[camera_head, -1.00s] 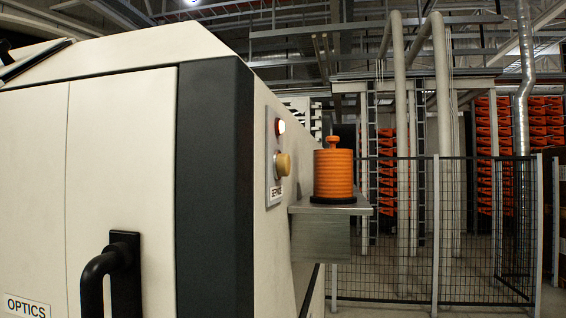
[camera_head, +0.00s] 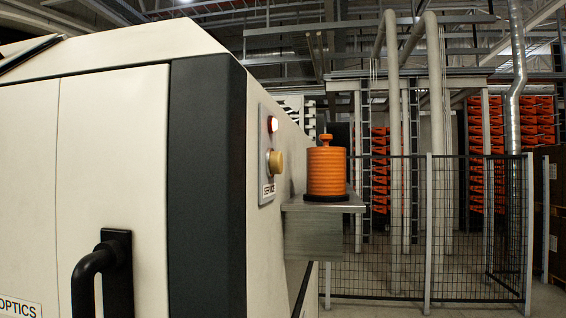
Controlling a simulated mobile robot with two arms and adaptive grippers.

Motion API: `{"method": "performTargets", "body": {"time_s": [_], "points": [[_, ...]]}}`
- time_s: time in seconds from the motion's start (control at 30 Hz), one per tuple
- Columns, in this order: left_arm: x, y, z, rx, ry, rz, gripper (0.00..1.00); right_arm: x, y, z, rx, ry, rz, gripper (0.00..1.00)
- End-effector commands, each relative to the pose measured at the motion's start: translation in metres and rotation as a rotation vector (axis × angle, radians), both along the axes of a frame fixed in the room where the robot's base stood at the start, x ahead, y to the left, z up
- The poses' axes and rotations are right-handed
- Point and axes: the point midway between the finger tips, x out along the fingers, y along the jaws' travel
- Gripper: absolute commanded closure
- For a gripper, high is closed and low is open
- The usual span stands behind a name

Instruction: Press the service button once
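The service button (camera_head: 275,162) is a round yellowish knob on a grey plate (camera_head: 266,140) on the side face of the white machine. A small lamp (camera_head: 272,124) sits above it, and a label reading SERVICE (camera_head: 268,190) sits below it. The lamp looks pale with a reddish edge. The button stands out from the plate, and nothing touches it. Neither of my grippers is in view.
An orange ribbed drum pump (camera_head: 327,172) with a knob on top stands on a metal shelf (camera_head: 318,232), right of the button. The machine's door has a black handle (camera_head: 88,285). A mesh fence (camera_head: 390,230) stands behind, with floor before it.

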Motion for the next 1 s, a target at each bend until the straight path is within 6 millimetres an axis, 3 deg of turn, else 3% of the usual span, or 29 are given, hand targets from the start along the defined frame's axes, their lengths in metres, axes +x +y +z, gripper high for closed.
{"method": "performTargets", "body": {"time_s": [0.23,1.0], "points": [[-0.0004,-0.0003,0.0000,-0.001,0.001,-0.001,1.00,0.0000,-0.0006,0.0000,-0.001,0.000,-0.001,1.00],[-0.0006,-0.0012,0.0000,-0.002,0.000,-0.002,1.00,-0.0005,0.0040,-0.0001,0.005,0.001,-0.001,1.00]]}}
